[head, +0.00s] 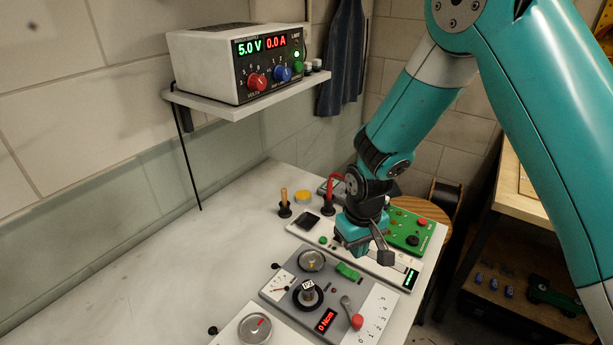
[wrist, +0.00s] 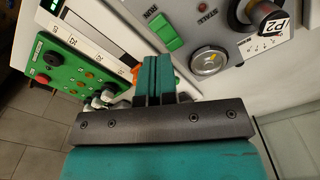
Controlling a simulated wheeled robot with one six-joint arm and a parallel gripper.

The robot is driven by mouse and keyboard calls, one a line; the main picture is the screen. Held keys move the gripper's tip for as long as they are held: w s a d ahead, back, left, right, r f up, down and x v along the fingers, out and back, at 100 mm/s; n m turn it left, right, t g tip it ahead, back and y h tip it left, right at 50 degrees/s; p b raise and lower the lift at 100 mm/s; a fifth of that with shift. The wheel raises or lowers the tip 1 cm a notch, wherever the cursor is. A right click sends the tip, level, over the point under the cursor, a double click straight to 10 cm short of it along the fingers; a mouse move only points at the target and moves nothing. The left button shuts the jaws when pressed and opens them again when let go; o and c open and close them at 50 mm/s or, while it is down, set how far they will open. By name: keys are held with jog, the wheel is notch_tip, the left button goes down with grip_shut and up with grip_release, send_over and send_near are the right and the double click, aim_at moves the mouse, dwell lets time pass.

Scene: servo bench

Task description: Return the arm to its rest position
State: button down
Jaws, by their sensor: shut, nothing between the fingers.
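My teal arm reaches in from the upper right in the head view. My gripper (head: 384,256) hangs over the bench, above the panels. In the wrist view, the fingers of my gripper (wrist: 153,78) are together with nothing between them. Below and beside it are the grey servo panel (head: 375,308) with dials and a red-knobbed lever (head: 357,321), and a green board (head: 408,232). The green board also shows in the wrist view (wrist: 62,75). The gripper hides part of the white panel between them.
A bench supply (head: 238,65) reading 5.0 V and 0.0 A stands on a wall shelf (head: 232,109). A round gauge (head: 254,328) lies at the front. Upright probes (head: 284,203) stand behind the panels. The bench's left side (head: 150,270) is clear. A wooden stool (head: 445,195) stands right.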

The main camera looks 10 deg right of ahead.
jog(key=s+a+r+n+y, duration=0.1)
jog(key=s+a+r, duration=0.1)
jog(key=s+r, duration=0.35)
jog(key=s+a+r+y, duration=0.1)
jog(key=s+r, duration=0.1)
jog(key=r, duration=0.6)
jog(key=s+a+r+n+y+b, duration=0.1)
jog(key=s+r+n+y, duration=0.1)
jog(key=s+r, duration=0.7)
jog(key=s+n, duration=0.1)
jog(key=s, duration=0.3)
jog(key=shift+s+a+r, duration=0.15)
jog(key=shift+s+a, duration=0.05)
